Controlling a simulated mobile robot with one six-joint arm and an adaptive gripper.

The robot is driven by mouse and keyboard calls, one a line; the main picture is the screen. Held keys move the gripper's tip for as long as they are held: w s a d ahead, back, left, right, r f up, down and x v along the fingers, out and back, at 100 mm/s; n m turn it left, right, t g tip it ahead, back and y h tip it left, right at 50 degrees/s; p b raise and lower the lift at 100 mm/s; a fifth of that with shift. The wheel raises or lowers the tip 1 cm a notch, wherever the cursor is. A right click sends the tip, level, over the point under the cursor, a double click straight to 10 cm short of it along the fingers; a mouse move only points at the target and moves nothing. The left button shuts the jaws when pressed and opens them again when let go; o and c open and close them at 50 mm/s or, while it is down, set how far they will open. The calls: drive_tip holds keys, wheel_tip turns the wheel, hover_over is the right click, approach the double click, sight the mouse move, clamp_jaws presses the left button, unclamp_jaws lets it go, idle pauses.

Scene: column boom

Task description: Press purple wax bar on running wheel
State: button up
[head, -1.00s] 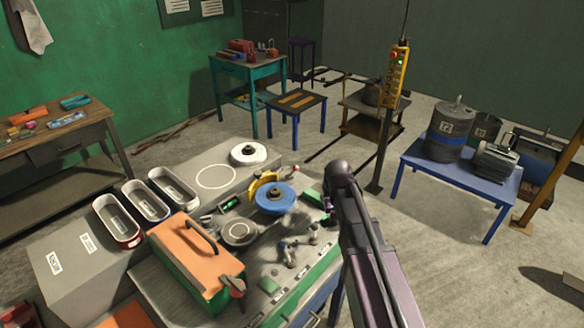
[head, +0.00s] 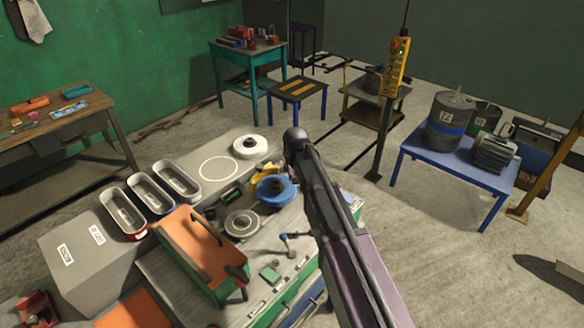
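A blue wheel (head: 275,190) lies on the workbench, partly under a yellow guard (head: 264,171). I cannot tell from these frames whether it is spinning. A white wheel (head: 250,146) lies farther back and a grey wheel (head: 241,223) lies nearer. My arm stands just right of the blue wheel, with its dark upper joint close to it. My gripper is hidden behind the arm. I cannot make out the purple wax bar; whether my gripper holds it is not visible.
An orange-topped toolbox (head: 200,251) stands left of the wheels. A small lever (head: 288,240) and a green block (head: 270,272) are on the near bench. A post with a yellow control box (head: 395,68) rises behind.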

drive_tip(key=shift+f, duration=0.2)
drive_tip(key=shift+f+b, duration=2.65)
drive_tip(key=shift+b, duration=0.2)
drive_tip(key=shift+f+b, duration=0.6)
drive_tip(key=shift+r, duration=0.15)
idle(1.8)
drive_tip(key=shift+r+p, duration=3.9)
drive_tip(key=shift+p, duration=0.15)
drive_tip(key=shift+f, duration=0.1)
